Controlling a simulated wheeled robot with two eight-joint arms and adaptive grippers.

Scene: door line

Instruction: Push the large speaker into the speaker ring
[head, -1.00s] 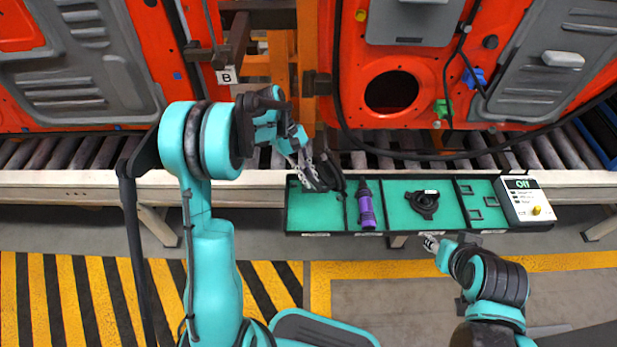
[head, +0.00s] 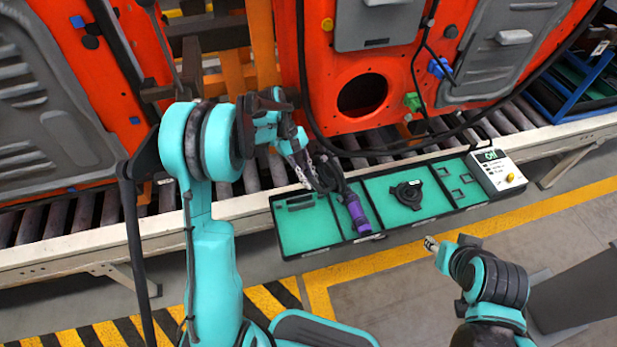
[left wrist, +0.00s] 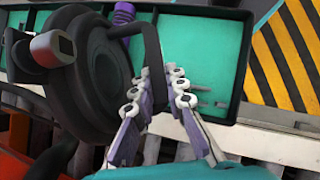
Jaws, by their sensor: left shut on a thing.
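The large speaker (left wrist: 88,75) is a black round part with a bracket, filling the left of the left wrist view. My left gripper (left wrist: 165,95) is shut on its rim-side loop. In the head view, my left gripper (head: 318,180) hangs over the tray's back edge, and the dark speaker (head: 333,172) is mostly hidden behind the fingers. A round dark opening (head: 362,95) with an orange rim, seemingly the speaker ring, is in the orange door behind the tray, right of the gripper. My right gripper (head: 431,243) is low at the right, its fingers too small to read.
A roller conveyor (head: 250,180) and hanging black cable (head: 310,110) lie before the doors.

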